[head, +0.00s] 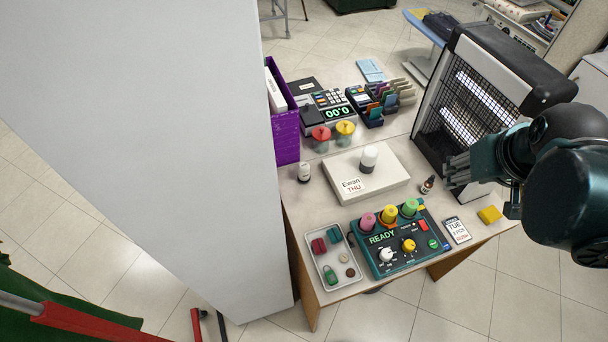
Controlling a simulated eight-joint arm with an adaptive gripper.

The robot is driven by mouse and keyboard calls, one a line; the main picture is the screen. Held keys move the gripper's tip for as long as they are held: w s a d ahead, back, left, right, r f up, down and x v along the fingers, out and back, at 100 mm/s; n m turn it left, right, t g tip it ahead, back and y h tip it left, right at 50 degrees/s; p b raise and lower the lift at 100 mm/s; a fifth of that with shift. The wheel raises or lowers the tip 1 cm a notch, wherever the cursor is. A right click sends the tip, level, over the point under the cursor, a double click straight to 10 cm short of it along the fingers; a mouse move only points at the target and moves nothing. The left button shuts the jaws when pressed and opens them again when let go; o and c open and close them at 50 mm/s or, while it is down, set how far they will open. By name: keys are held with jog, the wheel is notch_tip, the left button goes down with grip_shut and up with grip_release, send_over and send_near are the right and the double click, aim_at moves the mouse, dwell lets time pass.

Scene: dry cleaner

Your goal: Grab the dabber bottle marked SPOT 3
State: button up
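I cannot read a SPOT 3 mark on any bottle from here. A white-topped bottle (369,158) stands upright on a flat white box (395,182) labelled "Ewan THU". A small dark bottle (427,185) stands to the right of the box. My gripper (451,172) is at the right, above or beside the table's right part, close to the dark bottle in the picture. Its dark fingers are seen from the side, so their opening is unclear.
A teal control panel (391,273) reading "READY" and a grey tray (344,278) with small items are at the front. Red-lidded (321,138) and yellow-lidded (345,134) jars stand behind the box. A black-framed grille unit (472,107) stands near my gripper. A tall pale panel (170,120) borders the left.

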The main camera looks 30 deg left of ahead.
jog(key=w+a+f+n+g, duration=0.1)
jog(key=w+a+f+n, duration=0.15)
jog(key=a, duration=0.25)
jog(key=w+a+f+n+g, duration=0.1)
jog(key=w+a+n, duration=0.1)
jog(key=w+a, duration=0.3)
jog(key=n+g+h+b, duration=0.15)
jog(key=n+g, duration=0.25)
jog(key=n, duration=0.6)
send_near(304, 165)
jog(key=shift+m+y, duration=0.25)
jog(key=f, duration=0.2)
jog(key=d+f, duration=0.1)
jog(key=f, duration=0.2)
jog(key=shift+f, duration=0.2)
jog(key=shift+a+f, duration=0.3)
jog(key=shift+f, duration=0.05)
jog(key=shift+s, duration=0.1)
jog(key=shift+f+b, duration=0.4)
jog(key=shift+f, duration=0.9)
